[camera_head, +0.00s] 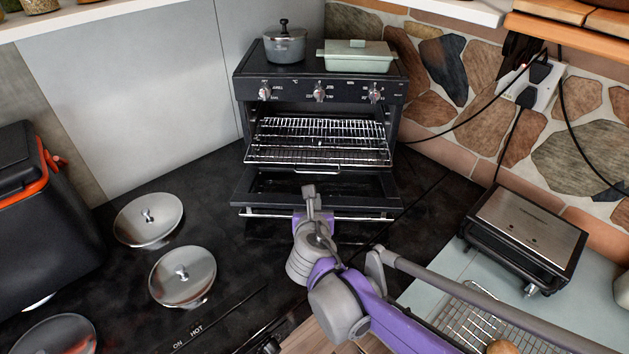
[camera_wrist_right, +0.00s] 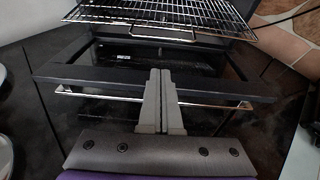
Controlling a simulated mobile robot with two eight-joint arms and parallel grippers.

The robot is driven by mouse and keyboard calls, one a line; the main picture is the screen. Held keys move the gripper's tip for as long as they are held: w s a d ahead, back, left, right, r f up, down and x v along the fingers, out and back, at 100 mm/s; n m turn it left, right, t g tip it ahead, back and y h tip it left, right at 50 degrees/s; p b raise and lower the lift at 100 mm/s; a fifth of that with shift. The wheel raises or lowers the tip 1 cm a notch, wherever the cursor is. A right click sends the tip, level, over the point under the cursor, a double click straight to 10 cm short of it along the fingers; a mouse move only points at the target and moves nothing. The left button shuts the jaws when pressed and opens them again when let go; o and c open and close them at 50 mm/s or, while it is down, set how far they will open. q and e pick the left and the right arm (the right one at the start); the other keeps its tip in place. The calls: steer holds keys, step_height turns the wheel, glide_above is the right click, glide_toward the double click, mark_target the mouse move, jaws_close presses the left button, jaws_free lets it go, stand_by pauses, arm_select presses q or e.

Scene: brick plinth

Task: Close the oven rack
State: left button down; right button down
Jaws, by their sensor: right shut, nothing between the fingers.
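The small black oven (camera_head: 245,87) stands at the back of the dark counter, its door (camera_head: 262,201) folded down toward me. The wire oven rack (camera_head: 318,153) is pulled partly out over the open door. In the right wrist view the rack (camera_wrist_right: 150,17) shows at the top with its front handle, above the door (camera_wrist_right: 70,74). My right gripper (camera_head: 312,190) is shut and empty over the door's front edge, below and in front of the rack. Its fingers (camera_wrist_right: 160,85) point toward the rack, apart from it. My left gripper is not in view.
A grey pot (camera_head: 285,46) and a pale green dish (camera_head: 357,60) stand on the oven. A grill (camera_head: 525,235) stands at right by a wire cooling rack (camera_head: 470,328). Several round metal lids (camera_head: 183,290) lie at left near a black box (camera_head: 45,225). Cables hang at right.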

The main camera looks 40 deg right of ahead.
steer(key=x, duration=0.5)
steer(key=w+d, duration=0.2)
steer(key=w, duration=0.1)
steer(key=shift+d+r, duration=0.2)
steer(key=shift+r, duration=0.2)
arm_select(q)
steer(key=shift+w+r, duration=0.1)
